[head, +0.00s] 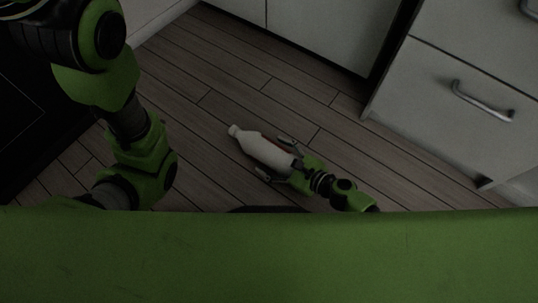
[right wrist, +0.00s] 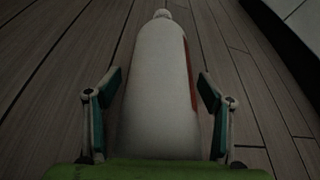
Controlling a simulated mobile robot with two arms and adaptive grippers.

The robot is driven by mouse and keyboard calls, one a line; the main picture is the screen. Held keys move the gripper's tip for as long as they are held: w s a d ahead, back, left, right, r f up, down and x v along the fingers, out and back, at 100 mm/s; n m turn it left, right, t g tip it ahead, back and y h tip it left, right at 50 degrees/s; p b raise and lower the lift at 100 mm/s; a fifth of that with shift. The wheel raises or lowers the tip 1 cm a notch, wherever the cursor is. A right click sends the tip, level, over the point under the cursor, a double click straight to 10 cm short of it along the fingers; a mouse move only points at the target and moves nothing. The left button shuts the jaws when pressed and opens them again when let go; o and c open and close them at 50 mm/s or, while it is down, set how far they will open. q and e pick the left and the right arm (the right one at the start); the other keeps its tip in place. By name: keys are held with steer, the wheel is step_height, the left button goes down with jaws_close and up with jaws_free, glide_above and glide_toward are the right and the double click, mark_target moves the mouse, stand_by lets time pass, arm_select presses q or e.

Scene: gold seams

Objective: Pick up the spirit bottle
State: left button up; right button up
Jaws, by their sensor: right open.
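The spirit bottle (head: 262,149) is white with a narrow capped neck and a strip of red on its side. In the head view it lies on the wooden floor, its neck toward the upper left. In the right wrist view the bottle (right wrist: 158,85) runs away from the camera between the two fingers. My right gripper (head: 276,160) is at the bottle's lower end, with a finger on each side of it. The right wrist view shows the fingers of this gripper (right wrist: 157,95) spread, with gaps beside the bottle. My left arm shows at the left, but its gripper is not in view.
White drawers (head: 452,100) with metal handles stand at the right. White cabinet fronts (head: 325,30) stand at the back. A dark unit (head: 30,115) is at the left. The wooden floor (head: 200,75) around the bottle's neck is clear.

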steer(key=shift+w+a, duration=0.1)
steer(key=shift+a, duration=0.1)
steer(key=c, duration=1.7)
steer(key=shift+w+r, duration=0.1)
jaws_close()
steer(key=shift+r, duration=0.15)
